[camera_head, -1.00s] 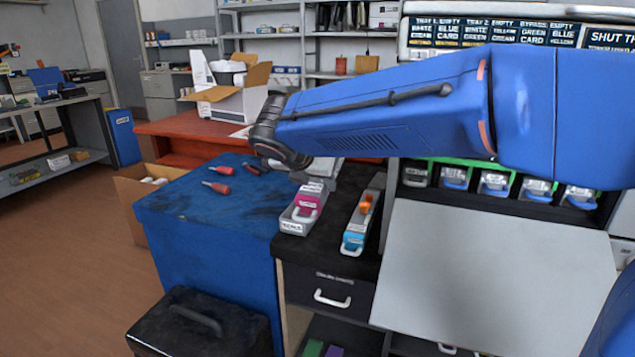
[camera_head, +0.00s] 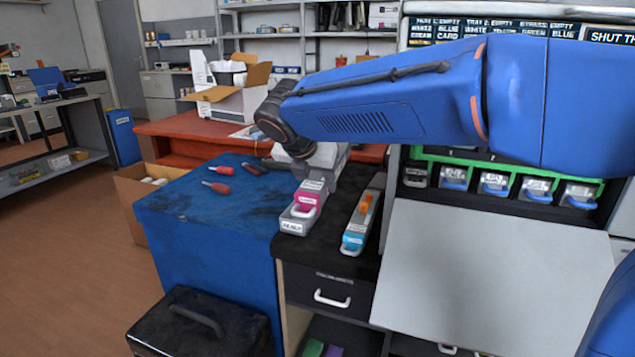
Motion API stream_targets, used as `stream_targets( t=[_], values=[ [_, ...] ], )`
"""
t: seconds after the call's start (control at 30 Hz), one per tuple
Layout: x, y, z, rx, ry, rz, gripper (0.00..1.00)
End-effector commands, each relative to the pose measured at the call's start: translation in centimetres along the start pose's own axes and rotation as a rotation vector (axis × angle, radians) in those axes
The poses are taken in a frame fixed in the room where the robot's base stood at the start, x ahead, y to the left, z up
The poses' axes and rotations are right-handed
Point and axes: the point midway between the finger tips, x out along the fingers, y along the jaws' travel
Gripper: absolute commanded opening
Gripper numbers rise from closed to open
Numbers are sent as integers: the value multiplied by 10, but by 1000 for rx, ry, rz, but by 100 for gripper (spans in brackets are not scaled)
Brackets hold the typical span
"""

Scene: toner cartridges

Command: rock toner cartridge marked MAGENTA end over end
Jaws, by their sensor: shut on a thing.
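The toner cartridge with the magenta patch and handle (camera_head: 305,203) is a long grey block on the dark bench top, its labelled front end towards me. I cannot read its label surely. My gripper (camera_head: 318,172) is at its far end, shut on it. The fingertips are mostly hidden, and I cannot tell whether that end is raised. A second grey cartridge with a cyan front and an orange part (camera_head: 360,222) lies beside it on the right, apart from it.
A blue-topped surface (camera_head: 172,212) with red-handled screwdrivers (camera_head: 219,188) adjoins on the left. An open cardboard box (camera_head: 235,100) stands behind on a red table. A pale sloping panel (camera_head: 480,275) and a row of cartridges in green-framed slots (camera_head: 495,184) are at right.

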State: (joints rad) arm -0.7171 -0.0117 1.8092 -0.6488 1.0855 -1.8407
Motion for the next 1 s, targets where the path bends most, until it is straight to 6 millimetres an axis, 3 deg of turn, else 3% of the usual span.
stream_targets(
  t=[0.63, 1.0],
  values=[
    [2, 0, 2, 5, 501, -1, 0],
    [0, 0, 0, 2, 560, 2, 0]
  ],
)
